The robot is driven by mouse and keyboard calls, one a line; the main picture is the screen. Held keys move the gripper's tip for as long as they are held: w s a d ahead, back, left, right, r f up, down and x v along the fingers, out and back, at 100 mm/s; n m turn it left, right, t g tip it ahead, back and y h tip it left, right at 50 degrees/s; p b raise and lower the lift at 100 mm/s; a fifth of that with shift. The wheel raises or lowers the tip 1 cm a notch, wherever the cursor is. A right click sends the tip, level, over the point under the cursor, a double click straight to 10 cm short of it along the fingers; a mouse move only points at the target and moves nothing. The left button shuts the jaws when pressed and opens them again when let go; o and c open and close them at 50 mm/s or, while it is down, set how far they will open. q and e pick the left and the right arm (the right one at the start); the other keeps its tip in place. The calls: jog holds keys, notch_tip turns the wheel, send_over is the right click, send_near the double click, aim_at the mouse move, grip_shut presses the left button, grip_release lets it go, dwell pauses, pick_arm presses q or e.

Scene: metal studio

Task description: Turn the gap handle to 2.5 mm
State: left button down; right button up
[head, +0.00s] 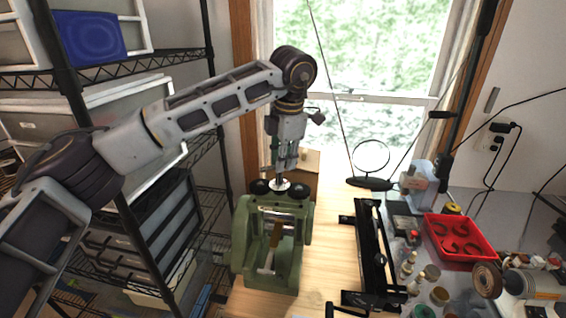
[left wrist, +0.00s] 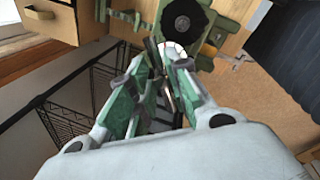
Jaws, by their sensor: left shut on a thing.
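The green rolling mill (head: 271,240) stands on the wooden worktop in the middle of the head view. On its top are two dark round knobs or gears with a pale disc (head: 278,184) between them. My left gripper (head: 280,176) points down from above and is shut at the gap handle in the middle of the mill's top. In the left wrist view the green fingers (left wrist: 160,75) close by the pale disc (left wrist: 172,48), beside a black knob (left wrist: 184,20). The fingers hide most of the handle, and I cannot read a gap value. My right gripper is not in view.
A black long-framed tool (head: 373,255) stands right of the mill. Beyond it are a red tray (head: 459,238), small jars and a round magnifier (head: 370,157). Wire shelving with drawers fills the left side. Some bare wood (head: 325,220) lies between mill and black tool.

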pick_arm(q)
jog(key=n, duration=0.4)
jog(key=shift+w+n+y+b, duration=0.25)
jog(key=shift+n+y+b, duration=0.05)
jog(key=shift+n+y, duration=0.1)
jog(key=shift+g, duration=0.3)
jog(key=c, duration=1.5)
grip_release()
notch_tip(320, 180, up, 12)
jog(key=s+d, duration=0.1)
jog(key=shift+s+d, duration=0.3)
jog(key=shift+d, duration=0.05)
jog(key=shift+f, duration=0.15)
